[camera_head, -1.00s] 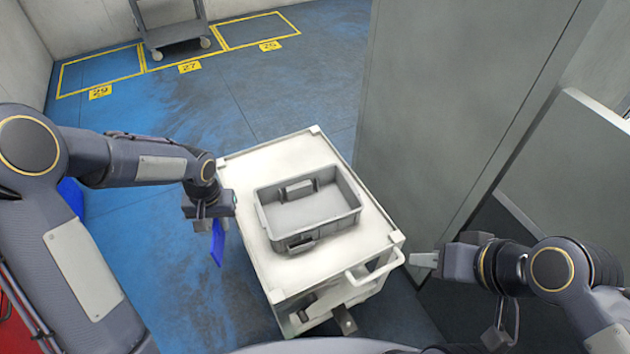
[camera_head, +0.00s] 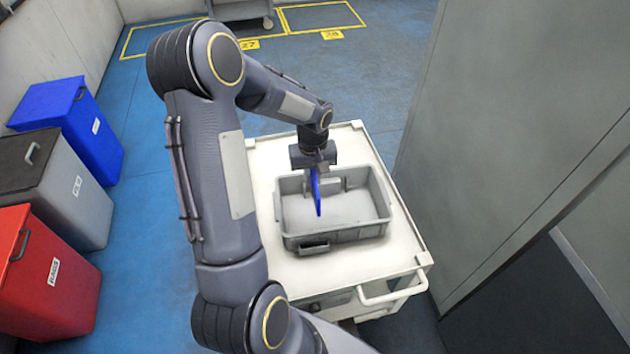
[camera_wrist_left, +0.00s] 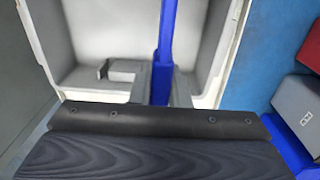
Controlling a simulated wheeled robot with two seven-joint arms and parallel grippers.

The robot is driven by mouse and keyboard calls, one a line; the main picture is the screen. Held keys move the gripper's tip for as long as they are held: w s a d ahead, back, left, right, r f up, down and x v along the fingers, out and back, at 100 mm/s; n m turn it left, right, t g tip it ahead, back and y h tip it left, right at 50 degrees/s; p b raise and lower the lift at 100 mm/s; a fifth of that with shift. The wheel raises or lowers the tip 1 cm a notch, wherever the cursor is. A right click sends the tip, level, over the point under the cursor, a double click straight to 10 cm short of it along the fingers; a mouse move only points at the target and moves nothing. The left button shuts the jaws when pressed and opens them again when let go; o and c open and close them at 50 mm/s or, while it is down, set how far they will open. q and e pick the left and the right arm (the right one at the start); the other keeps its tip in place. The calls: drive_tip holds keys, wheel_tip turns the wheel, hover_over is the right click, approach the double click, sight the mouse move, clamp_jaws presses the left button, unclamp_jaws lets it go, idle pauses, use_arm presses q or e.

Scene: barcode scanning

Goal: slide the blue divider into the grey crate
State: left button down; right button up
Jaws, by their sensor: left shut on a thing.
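The blue divider (camera_head: 317,195) is gripped near its top by my left gripper (camera_head: 316,168). It hangs upright, seen nearly edge-on, over the left part of the grey crate (camera_head: 352,236). Whether its lower edge is inside the crate or above it, I cannot tell. The crate is open-topped, looks empty inside, and sits on the white cart. In the left wrist view the divider (camera_wrist_left: 167,38) runs up from the left gripper's fingers (camera_wrist_left: 160,88) as a narrow blue strip. My right gripper is out of view.
The white cart (camera_head: 265,175) has a push handle (camera_head: 396,290) at its front right. Blue (camera_head: 85,125), grey (camera_head: 75,190) and red (camera_head: 50,285) bins stand at the left. A tall grey panel (camera_head: 510,140) rises close to the cart's right side.

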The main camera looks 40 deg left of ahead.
use_arm(q)
drive_tip(key=shift+f+b, duration=1.85)
drive_tip(key=shift+f, duration=0.75)
drive_tip(key=shift+f+b, duration=0.75)
drive_tip(key=shift+f, duration=0.1)
drive_tip(key=shift+s, duration=0.15)
drive_tip(key=shift+f+b, duration=0.2)
drive_tip(key=shift+b, duration=0.25)
drive_tip(key=shift+f+b, duration=2.75)
drive_tip(key=shift+f, duration=0.5)
